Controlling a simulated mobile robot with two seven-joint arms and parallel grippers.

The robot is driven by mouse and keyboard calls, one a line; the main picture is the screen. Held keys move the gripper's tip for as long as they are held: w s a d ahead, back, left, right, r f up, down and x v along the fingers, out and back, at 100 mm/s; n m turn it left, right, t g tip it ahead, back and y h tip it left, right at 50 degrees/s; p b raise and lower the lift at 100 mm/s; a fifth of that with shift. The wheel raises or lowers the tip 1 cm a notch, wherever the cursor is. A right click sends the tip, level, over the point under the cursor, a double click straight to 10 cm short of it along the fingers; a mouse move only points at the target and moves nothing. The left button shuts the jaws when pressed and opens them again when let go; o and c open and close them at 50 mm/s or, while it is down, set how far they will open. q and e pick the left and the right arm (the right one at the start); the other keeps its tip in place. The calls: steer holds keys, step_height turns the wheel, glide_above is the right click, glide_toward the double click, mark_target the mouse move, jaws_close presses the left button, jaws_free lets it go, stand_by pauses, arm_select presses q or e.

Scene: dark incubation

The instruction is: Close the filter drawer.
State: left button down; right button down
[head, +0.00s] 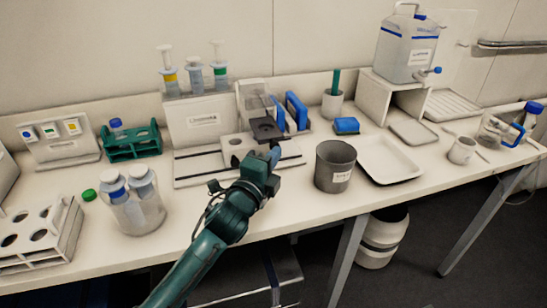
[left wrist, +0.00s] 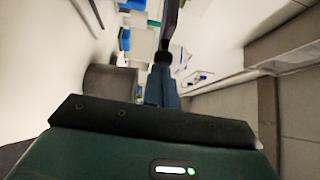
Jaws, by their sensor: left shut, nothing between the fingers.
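A small device with a clear and white housing (head: 254,96) stands at the back middle of the bench. A dark flat part (head: 266,129), which looks like the filter drawer, sticks out from its front, over a white base. My left gripper (head: 275,152) is just in front of and below this dark part. Its blue-grey fingers are shut and empty; they also show in the left wrist view (left wrist: 162,84). I cannot tell whether they touch the drawer. The gripper and arm hide part of the base. My right gripper is not in view.
A grey cup (head: 334,166) stands close to the right of my gripper, with a white tray (head: 388,160) beyond it. Blue upright pieces (head: 296,111) stand right of the device.

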mark_target(258, 141)
arm_select(q)
steer(key=w, duration=0.2)
steer(key=w+a, duration=0.1)
steer(key=w, duration=0.1)
steer(key=w+a, duration=0.1)
steer(key=w, duration=0.1)
steer(key=shift+w+a, duration=0.1)
steer(key=shift+w, duration=0.25)
steer(key=shift+w+a, duration=0.1)
steer(key=shift+w, duration=0.25)
steer(key=shift+a+r, duration=0.15)
steer(key=shift+r, duration=0.1)
